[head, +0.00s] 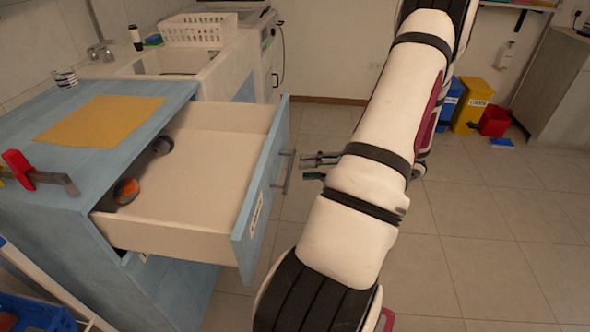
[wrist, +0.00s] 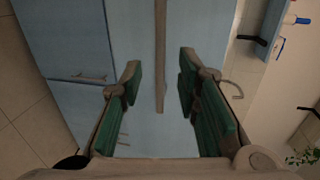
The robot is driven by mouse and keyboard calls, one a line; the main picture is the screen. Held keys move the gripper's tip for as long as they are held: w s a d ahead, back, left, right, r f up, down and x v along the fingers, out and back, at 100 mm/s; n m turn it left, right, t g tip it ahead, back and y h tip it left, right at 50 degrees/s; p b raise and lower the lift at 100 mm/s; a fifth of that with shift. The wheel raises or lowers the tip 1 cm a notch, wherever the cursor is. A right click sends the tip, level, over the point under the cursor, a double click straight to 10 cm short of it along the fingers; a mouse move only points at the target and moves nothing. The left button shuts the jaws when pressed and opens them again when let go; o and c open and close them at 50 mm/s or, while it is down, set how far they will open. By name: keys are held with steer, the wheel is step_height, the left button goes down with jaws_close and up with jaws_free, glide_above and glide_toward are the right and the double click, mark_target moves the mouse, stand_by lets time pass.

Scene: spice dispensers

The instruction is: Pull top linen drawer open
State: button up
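The top linen drawer (head: 195,180) stands pulled far out of the light blue cabinet (head: 55,195) in the head view. Its blue front carries a grey bar handle (head: 286,172). My gripper (head: 311,168) is just right of the handle, with its fingers pointing at the drawer front. In the wrist view the handle (wrist: 160,50) runs upright between the two spread green-padded fingers, touching neither. My gripper (wrist: 161,68) is open and empty. A small gap seems to lie between fingertips and handle.
Two dark round items, one with an orange face (head: 126,191), are at the drawer's inner left. A yellow cloth (head: 100,121) and a red clamp (head: 18,168) lie on the cabinet top. The tiled floor (head: 480,230) on the right is clear.

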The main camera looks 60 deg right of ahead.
steer(key=v, duration=0.6)
steer(key=shift+s+d, duration=0.1)
stand_by(0.5)
